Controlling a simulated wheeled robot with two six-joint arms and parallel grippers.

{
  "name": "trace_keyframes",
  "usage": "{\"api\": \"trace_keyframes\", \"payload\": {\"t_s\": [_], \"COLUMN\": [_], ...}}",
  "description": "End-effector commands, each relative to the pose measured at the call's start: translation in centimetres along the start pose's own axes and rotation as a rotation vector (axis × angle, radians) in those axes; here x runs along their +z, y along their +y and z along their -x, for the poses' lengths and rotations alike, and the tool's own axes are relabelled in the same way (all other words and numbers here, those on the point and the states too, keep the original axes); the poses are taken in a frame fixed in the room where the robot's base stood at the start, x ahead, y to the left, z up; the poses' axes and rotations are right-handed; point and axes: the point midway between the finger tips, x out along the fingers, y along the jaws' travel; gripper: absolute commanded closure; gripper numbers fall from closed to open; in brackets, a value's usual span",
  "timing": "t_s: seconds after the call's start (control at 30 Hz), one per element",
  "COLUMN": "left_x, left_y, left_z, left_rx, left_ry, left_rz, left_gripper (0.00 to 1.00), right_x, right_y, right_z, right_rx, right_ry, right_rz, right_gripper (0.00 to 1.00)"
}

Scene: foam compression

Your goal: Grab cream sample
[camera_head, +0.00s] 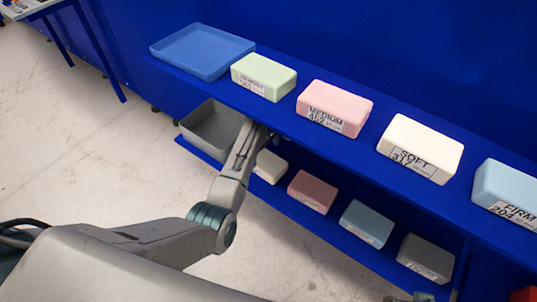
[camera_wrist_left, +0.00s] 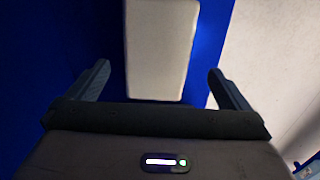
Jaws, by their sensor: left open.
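A small cream block (camera_head: 270,166) sits on the lower shelf, partly hidden behind my left arm. In the left wrist view a pale cream block (camera_wrist_left: 160,50) lies ahead, lengthwise between the two finger lines. My left gripper (camera_head: 268,138) is at the lower shelf beside this block, mostly hidden under the upper shelf edge. Its fingers (camera_wrist_left: 158,75) are open, one on each side of the block's near end, with gaps showing on both sides. A larger cream block labelled SOFT (camera_head: 420,148) sits on the upper shelf. My right gripper is not in view.
The upper shelf (camera_head: 375,167) holds a blue tray (camera_head: 203,51) and green, pink (camera_head: 335,107) and light blue blocks. The lower shelf has a grey bin (camera_head: 212,128) left of my gripper and brownish-pink (camera_head: 313,191), blue-grey and grey blocks to the right. The upper shelf overhangs my gripper.

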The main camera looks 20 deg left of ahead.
Motion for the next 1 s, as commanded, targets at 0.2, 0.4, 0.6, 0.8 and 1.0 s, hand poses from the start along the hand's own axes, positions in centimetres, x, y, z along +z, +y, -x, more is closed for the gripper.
{"api": "trace_keyframes", "payload": {"t_s": [0.2, 0.4, 0.6, 0.8, 1.0], "left_x": [-0.1, -0.5, -0.5, -0.5, -0.5], "left_y": [0.1, 0.5, 0.5, 0.5, 0.5], "left_z": [-2.4, -5.3, -7.2, -7.2, -7.2], "left_rx": [-0.002, -0.002, -0.001, 0.001, 0.000], "left_ry": [-0.001, -0.001, 0.000, 0.000, 0.000], "left_rz": [0.000, -0.001, -0.001, -0.001, -0.001], "left_gripper": [0.00, 0.00, 0.00, 0.00, 0.31], "right_x": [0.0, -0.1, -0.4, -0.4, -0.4], "right_y": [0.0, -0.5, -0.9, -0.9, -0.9], "right_z": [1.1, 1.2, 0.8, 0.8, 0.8], "right_rx": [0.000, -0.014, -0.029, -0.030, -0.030], "right_ry": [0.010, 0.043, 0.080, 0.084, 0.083], "right_rz": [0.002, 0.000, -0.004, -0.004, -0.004], "right_gripper": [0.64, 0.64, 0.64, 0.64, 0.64]}}
